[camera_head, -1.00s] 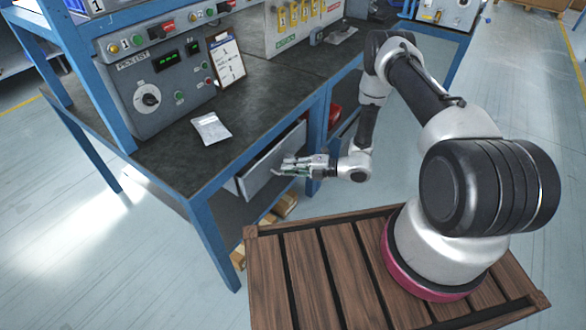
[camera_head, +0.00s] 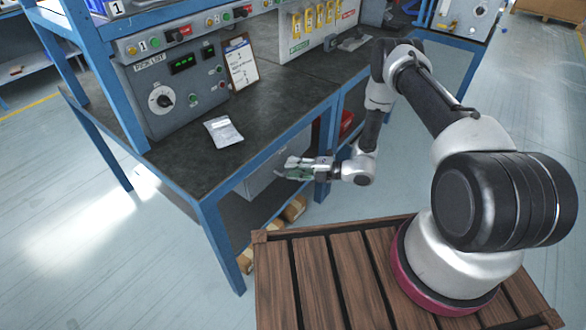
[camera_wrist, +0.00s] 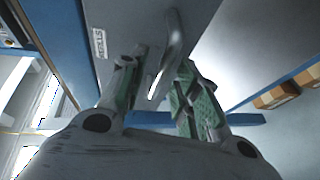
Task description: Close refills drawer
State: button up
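The refills drawer (camera_head: 262,180) is a grey drawer under the bench's dark top, behind the blue leg. Its grey front (camera_wrist: 115,25) with a "REFILLS" label fills the upper part of the wrist view. In the head view its inside no longer shows; I cannot tell whether the front is fully flush. A metal bar handle (camera_wrist: 172,55) stands out from the front. My gripper (camera_head: 290,169) is at the drawer front. In the wrist view its green-padded fingers (camera_wrist: 156,92) are apart, one on each side of the handle, with visible gaps.
The bench (camera_head: 265,115) has blue legs and carries a control panel, a clipboard (camera_head: 241,62) and a pale packet (camera_head: 223,131). Cardboard boxes (camera_head: 293,208) lie on the lower shelf beneath the drawer. A red item (camera_head: 346,122) sits in the neighbouring bay.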

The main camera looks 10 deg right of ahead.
jog(key=v, duration=1.1)
jog(key=shift+d, duration=0.2)
jog(key=shift+r, duration=0.1)
